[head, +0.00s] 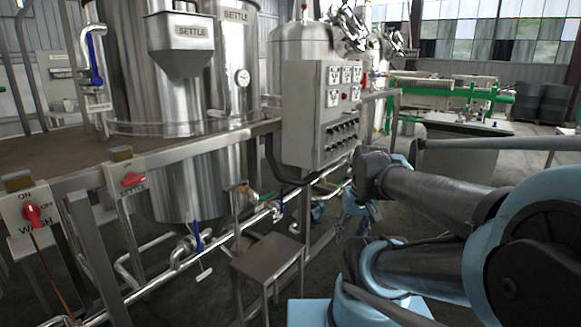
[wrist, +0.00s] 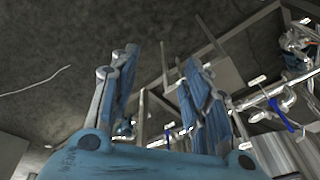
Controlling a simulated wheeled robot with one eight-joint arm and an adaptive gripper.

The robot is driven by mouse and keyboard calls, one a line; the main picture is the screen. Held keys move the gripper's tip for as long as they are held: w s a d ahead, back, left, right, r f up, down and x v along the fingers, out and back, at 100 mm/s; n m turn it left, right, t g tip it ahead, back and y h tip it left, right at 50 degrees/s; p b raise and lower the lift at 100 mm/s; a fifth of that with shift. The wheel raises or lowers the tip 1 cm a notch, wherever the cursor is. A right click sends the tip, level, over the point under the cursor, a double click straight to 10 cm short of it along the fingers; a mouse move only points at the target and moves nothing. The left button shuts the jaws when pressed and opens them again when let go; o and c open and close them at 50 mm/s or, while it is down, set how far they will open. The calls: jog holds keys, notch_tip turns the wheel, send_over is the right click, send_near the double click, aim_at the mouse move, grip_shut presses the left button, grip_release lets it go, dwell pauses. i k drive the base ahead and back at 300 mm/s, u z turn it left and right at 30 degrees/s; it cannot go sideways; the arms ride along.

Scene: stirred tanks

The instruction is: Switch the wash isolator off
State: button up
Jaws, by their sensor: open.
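The wash isolator (head: 32,215) is a grey box with a red rotary knob at the far left of the head view. Its face reads ON, OFF and WASH; I cannot tell the knob's exact setting. My gripper (wrist: 160,75) shows in the wrist view with its two blue fingers spread apart and nothing between them. In the head view my arm comes in from the right, and the gripper is far to the right of the isolator, not touching it. The isolator cannot be made out in the wrist view.
A second isolator (head: 131,179) with a red knob is mounted right of the wash one. Steel tanks (head: 185,180) stand behind.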

aim_at(31, 212)
jog(key=u, duration=0.5)
jog(key=k, duration=0.15)
jog(key=u, duration=1.8)
